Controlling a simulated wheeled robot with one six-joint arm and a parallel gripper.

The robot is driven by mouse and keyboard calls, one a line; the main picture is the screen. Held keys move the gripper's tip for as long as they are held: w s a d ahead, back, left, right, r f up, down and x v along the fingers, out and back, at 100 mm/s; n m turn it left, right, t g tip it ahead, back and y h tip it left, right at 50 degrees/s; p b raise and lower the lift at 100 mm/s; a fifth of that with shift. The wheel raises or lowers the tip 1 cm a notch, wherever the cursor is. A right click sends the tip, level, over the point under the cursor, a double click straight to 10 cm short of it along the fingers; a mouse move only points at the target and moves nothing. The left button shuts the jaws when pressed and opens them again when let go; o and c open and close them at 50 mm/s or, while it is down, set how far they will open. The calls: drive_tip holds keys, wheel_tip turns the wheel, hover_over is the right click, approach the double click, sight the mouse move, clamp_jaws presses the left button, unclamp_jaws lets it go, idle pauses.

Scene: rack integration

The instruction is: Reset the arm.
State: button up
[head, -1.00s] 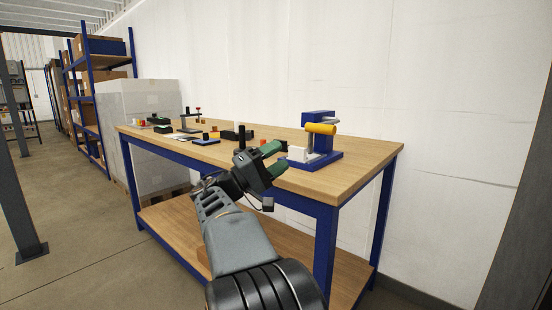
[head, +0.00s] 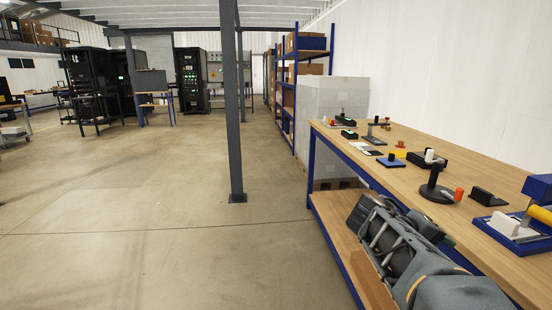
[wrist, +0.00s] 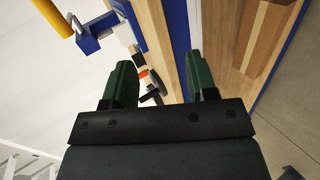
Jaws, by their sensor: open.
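My gripper (wrist: 160,80) is open and empty in the wrist view, its two green fingers wide apart. The wooden workbench (wrist: 174,40) with its blue edge shows beyond and between the fingers. In the head view my grey arm is at the lower right, in front of the workbench (head: 440,190). There the gripper is mostly hidden behind the arm links; only a bit of dark and green shows near the bench's front edge. I cannot tell how close it is to the edge.
A blue fixture with a yellow cylinder (head: 540,214) stands at the bench's right end. A black stand (head: 436,190), an orange cylinder (head: 459,194) and several small parts lie along the top. A grey post (head: 232,100) stands left of the bench. The concrete floor (head: 130,220) is clear at left.

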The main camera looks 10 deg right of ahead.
drive_tip(key=s+a+r+n+t+y+p, duration=0.1)
drive_tip(key=a+r+t+y+p, duration=0.1)
drive_tip(key=a+y+p, duration=0.4)
drive_tip(key=s+a+r+n+t+y+p, duration=0.1)
drive_tip(key=a+r+y+p, duration=0.3)
drive_tip(key=a+p, duration=0.7)
drive_tip(key=a+t+y, duration=0.1)
drive_tip(key=a+y, duration=0.1)
drive_tip(key=a, duration=0.4)
drive_tip(key=shift+a+t, duration=0.3)
drive_tip(key=shift+t, duration=0.1)
drive_tip(key=shift+c, duration=0.9)
drive_tip(key=shift+d, duration=0.1)
